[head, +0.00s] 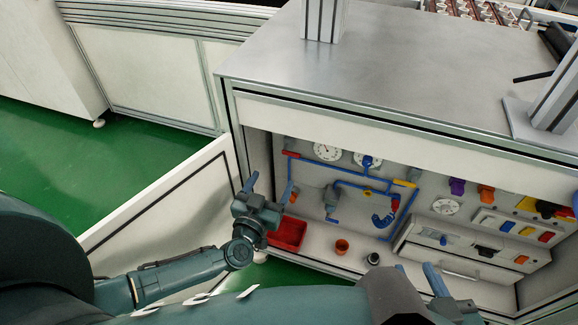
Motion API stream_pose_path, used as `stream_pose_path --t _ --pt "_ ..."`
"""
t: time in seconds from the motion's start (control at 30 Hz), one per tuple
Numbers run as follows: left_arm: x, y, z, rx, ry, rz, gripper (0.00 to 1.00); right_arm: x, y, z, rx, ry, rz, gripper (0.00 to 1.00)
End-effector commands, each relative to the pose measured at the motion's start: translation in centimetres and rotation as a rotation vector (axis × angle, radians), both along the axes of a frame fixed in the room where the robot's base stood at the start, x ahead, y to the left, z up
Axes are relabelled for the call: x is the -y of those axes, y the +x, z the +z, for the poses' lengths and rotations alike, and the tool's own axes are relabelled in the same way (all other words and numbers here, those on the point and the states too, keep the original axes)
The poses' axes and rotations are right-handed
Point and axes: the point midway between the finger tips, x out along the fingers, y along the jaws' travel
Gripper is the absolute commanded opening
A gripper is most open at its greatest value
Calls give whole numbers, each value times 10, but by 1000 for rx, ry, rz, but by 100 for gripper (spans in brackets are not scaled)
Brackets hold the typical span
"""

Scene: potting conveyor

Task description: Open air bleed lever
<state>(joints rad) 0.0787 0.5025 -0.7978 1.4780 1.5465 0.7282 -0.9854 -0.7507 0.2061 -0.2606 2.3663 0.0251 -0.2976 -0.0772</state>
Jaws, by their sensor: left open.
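An open cabinet front holds a panel of blue pipes (345,178) with valves and coloured handles. A red handle (291,154) is at the upper left, a blue valve handle (368,162) at the top middle and a yellow-orange handle (405,183) at the upper right. I cannot tell which is the air bleed lever. My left gripper (268,187) is open and empty, in front of the panel's left side, apart from the handles. My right gripper (418,268) is at the bottom, its fingers apart, below the cabinet; its body is partly hidden.
A red tray (287,233), an orange cup (342,246) and a black round part (373,258) sit on the cabinet floor. A drawer unit (455,255) is at right. The open white door (165,195) stands left of my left gripper. The grey top (400,70) overhangs the panel.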

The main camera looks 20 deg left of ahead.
Motion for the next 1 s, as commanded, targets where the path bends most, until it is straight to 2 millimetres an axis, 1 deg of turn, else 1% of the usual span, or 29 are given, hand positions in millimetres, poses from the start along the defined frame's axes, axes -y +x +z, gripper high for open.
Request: stream_pose_path --t 0.03,0.1,0.2,0.37,0.47,0.8,0.9,1.0 --pt "0 0 -18 1 0 0 74 -3 2 -15 14 -14 11 35" --pt "0 0 -29 1 0 0 74 -5 4 -23 29 -35 26 35" --pt "0 1 -37 1 0 0 74 -8 6 -28 45 -56 37 35" --pt "0 8 -37 3 -1 0 74 -9 7 -28 66 -64 44 35" --pt "1 22 -37 5 0 1 74 -10 8 -29 96 -64 45 35" --pt "3 93 -39 4 1 1 74 -18 11 -29 291 -53 72 35" --pt "3 109 -38 3 1 1 74 -21 11 -28 346 -48 84 35" --pt "4 121 -38 2 1 1 74 -24 9 -27 390 -43 97 35"
